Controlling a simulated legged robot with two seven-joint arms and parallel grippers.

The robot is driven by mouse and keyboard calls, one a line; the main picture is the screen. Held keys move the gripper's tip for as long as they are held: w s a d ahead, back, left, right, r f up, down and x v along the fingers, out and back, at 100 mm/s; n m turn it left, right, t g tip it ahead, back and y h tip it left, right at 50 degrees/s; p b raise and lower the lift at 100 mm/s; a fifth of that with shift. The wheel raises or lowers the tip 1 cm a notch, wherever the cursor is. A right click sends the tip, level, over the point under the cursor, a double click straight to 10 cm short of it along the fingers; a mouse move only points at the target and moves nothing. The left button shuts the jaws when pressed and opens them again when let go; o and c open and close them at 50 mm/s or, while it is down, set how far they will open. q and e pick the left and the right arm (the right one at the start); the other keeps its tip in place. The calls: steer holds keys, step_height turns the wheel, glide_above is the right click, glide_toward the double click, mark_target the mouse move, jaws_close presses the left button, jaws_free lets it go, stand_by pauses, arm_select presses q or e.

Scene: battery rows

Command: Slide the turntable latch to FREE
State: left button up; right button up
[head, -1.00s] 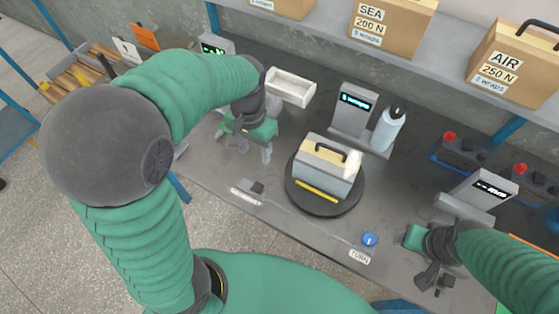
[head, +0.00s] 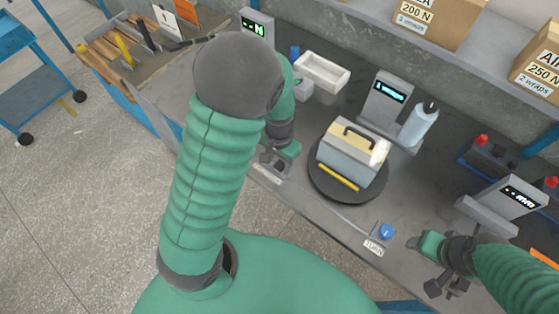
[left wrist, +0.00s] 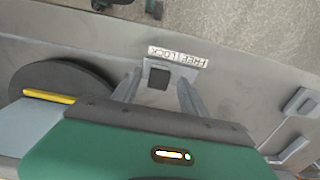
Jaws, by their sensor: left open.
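The turntable (head: 318,187) is a dark round plate carrying a grey battery case (head: 345,172) with a tan top and black handle. Its latch shows in the left wrist view as a small dark block (left wrist: 158,78) beside a FREE/LOCK label (left wrist: 178,57), toward the label's left end there. My left gripper (head: 272,168) is over the bench left of the turntable. In the left wrist view, its open fingers (left wrist: 158,92) stand either side of the latch block; I cannot tell whether they touch it. My right gripper (head: 430,270) is at the bench's front right; its jaw state is unclear.
A blue button (head: 386,231) with a TURN label is at the front edge. A display (head: 388,95) and a bottle (head: 419,124) stand behind the turntable. A white tray (head: 322,72) is at the back. Boxes sit on the shelf above.

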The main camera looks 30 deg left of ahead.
arm_select(q)
steer(key=shift+w+d, duration=0.15)
steer(key=shift+c, duration=0.8)
jaws_close()
stand_by(0.4)
